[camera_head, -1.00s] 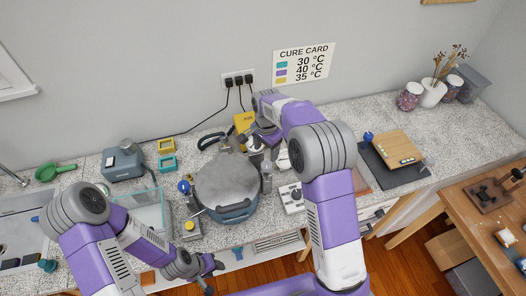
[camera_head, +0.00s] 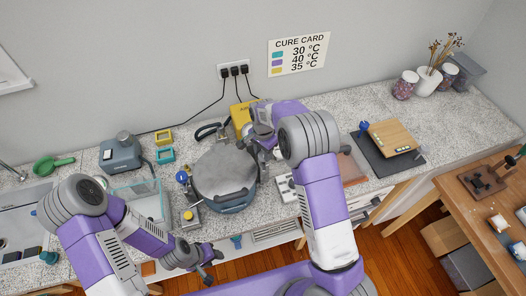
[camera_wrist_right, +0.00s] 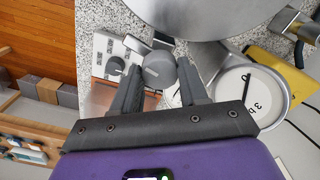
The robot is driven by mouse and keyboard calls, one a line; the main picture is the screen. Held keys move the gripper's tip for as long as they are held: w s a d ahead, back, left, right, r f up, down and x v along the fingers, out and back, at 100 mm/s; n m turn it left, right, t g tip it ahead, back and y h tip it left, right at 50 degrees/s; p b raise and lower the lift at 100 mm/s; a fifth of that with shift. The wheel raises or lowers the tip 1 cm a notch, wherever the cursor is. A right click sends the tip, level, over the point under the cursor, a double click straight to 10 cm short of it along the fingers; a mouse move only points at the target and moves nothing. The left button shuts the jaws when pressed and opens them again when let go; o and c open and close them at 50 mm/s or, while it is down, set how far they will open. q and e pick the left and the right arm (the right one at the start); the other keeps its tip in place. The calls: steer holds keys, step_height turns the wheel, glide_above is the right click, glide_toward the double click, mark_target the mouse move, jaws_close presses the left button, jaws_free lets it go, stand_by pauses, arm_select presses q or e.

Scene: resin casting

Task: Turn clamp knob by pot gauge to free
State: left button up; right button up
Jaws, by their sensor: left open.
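The round pot (camera_head: 224,178) with its grey lid stands on the counter in the head view; its lid edge (camera_wrist_right: 195,12) shows at the top of the right wrist view. A grey round clamp knob (camera_wrist_right: 159,70) lies between the fingertips of my right gripper (camera_wrist_right: 158,76), which is open around it; firm contact cannot be told. The white-faced pot gauge (camera_wrist_right: 256,94) is to the right of the fingers. In the head view my right arm partly hides the knob area. My left gripper (camera_head: 207,262) is open and empty in front of the counter.
A white panel with a dial (camera_wrist_right: 114,66) lies left of the knob in the wrist view. A yellow box (camera_head: 241,116) stands behind the pot. A blue-knobbed stand (camera_head: 183,178) and a clear tank (camera_head: 140,200) are left of the pot.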

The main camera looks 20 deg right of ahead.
mark_target(263, 154)
steer(key=c, duration=0.5)
steer(key=shift+n+b, duration=0.35)
steer(key=shift+n, duration=1.15)
steer(key=shift+r, duration=0.1)
steer(key=o, duration=1)
steer(key=shift+o, duration=0.2)
step_height(263, 154, up, 8)
steer(key=shift+f+b, duration=0.2)
steer(key=shift+b, duration=0.25)
